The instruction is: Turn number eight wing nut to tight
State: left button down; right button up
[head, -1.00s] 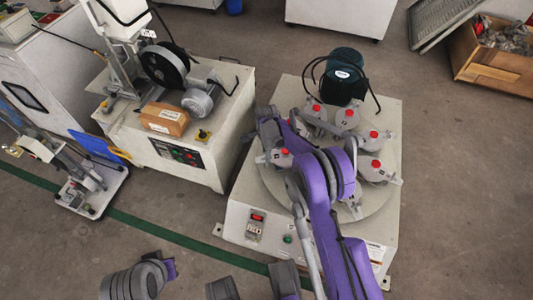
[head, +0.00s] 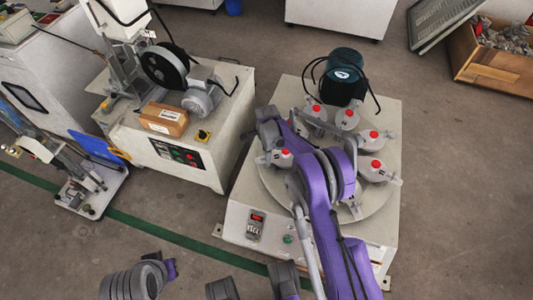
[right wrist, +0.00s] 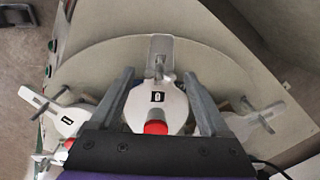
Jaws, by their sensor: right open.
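In the right wrist view, a white jar (right wrist: 157,110) with a red knob (right wrist: 155,128) carries a small dark label (right wrist: 157,97); its digit looks like 8 or 0. At its outer end is a small wing nut (right wrist: 159,65) by a grey bracket (right wrist: 161,46). My right gripper (right wrist: 158,76) is open, its two fingers on either side of the jar and wing nut, apart from the nut. In the head view my purple right arm reaches over the round plate (head: 377,205) and hides part of it.
Several similar jars stand on the plate, such as one (head: 372,170) at its right and one (head: 281,157) at its left. A dark green motor (head: 342,82) with cables stands behind. A second machine (head: 170,160) stands to the left. Open floor lies right.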

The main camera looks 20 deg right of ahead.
notch_tip(320, 180, up, 11)
jog(key=p, duration=0.2)
jog(key=shift+p, duration=0.3)
dwell(0.4)
